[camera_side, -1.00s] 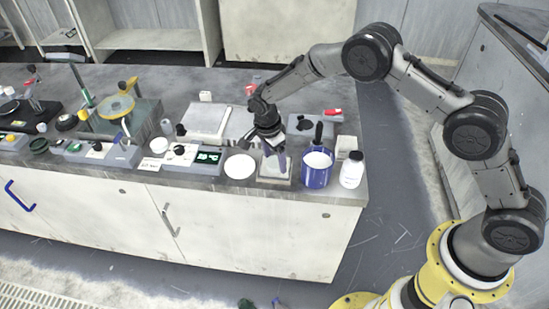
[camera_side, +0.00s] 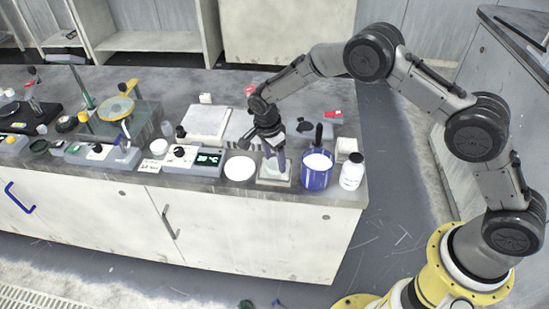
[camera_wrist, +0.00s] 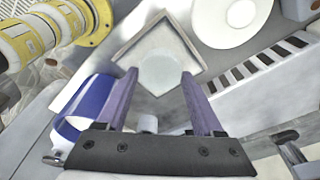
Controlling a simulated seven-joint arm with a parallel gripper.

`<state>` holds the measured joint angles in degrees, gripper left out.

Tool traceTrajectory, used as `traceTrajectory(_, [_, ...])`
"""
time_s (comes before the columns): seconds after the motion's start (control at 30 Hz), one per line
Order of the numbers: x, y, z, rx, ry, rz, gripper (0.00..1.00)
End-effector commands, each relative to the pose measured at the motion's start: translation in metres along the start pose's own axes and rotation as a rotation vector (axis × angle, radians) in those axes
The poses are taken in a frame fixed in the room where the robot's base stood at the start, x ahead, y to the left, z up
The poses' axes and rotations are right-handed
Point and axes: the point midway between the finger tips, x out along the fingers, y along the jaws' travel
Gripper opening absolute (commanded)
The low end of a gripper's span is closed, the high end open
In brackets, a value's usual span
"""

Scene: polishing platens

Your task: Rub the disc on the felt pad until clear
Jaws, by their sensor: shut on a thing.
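My gripper (camera_wrist: 160,76) has two purple fingers, closed on the sides of a pale, cloudy, round disc (camera_wrist: 160,71). The disc lies flat over the square grey felt pad (camera_wrist: 165,33), which has a light raised border. I cannot tell whether the disc touches the pad. In the side view my gripper (camera_side: 274,160) points down over the pad (camera_side: 274,182) near the bench's front edge. Its fingers largely hide the disc there.
A white round dish (camera_side: 239,168) is just left of the pad. A white slab (camera_side: 207,122) lies behind.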

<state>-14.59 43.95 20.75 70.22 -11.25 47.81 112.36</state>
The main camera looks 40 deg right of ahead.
Motion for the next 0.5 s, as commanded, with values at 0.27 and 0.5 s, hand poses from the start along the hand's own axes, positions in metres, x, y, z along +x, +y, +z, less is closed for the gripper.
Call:
traceTrajectory(0.27, [-0.012, -0.001, -0.002, 0.000, 0.000, -0.002, 0.00])
traceTrajectory(0.5, [-0.030, -0.001, -0.004, 0.000, 0.000, -0.002, 0.00])
